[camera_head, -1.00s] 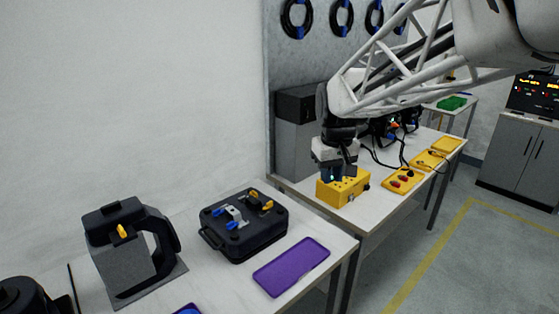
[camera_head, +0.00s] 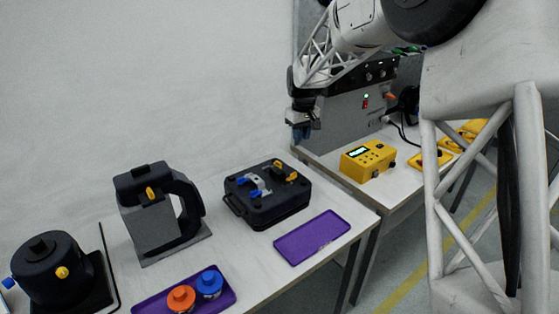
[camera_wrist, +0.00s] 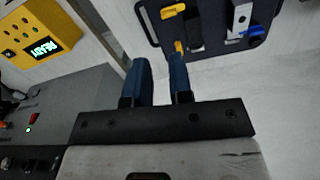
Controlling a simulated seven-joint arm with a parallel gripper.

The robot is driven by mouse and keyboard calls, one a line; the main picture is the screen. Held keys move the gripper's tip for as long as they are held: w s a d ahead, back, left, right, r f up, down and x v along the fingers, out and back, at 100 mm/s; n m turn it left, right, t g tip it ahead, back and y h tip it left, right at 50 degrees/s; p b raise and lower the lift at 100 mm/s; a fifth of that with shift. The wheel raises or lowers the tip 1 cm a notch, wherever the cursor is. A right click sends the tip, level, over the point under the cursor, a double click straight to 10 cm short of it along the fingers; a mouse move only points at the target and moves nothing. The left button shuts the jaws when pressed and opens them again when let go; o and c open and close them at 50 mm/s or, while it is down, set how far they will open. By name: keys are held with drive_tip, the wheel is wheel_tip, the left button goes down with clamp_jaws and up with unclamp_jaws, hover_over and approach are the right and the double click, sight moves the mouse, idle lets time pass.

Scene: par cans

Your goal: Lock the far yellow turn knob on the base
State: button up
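The base (camera_head: 245,212) is a black case on the near table, with a silver bracket (camera_head: 262,182) on its top. Two yellow turn knobs sit at its right side: the far yellow knob (camera_head: 278,163) and the nearer yellow knob (camera_head: 292,176). Blue knobs (camera_head: 255,194) sit to their left. My gripper (camera_head: 302,134) is in the air behind and right of the base, apart from it. In the wrist view its blue fingers (camera_wrist: 158,60) are spread with nothing between them. The base (camera_wrist: 150,25) is ahead, with one yellow knob (camera_wrist: 172,11) and another partly behind the right fingertip.
A yellow box (camera_head: 367,160) with a lit display stands on the second table, beside a grey cabinet (camera_head: 345,120). Near the base are an empty purple tray (camera_head: 312,237), a black clamp-like fixture (camera_head: 160,215) and a tray (camera_head: 150,306) holding orange and blue round parts.

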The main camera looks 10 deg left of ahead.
drive_tip(key=n, duration=0.2)
hover_over(278, 164)
drive_tip(key=f, duration=0.8)
drive_tip(key=shift+w+d+f, duration=0.1)
drive_tip(key=shift+w+f, duration=0.1)
drive_tip(key=shift+f, duration=0.15)
drive_tip(key=shift+f, duration=3.7)
drive_tip(key=shift+c, duration=0.4)
clamp_jaws()
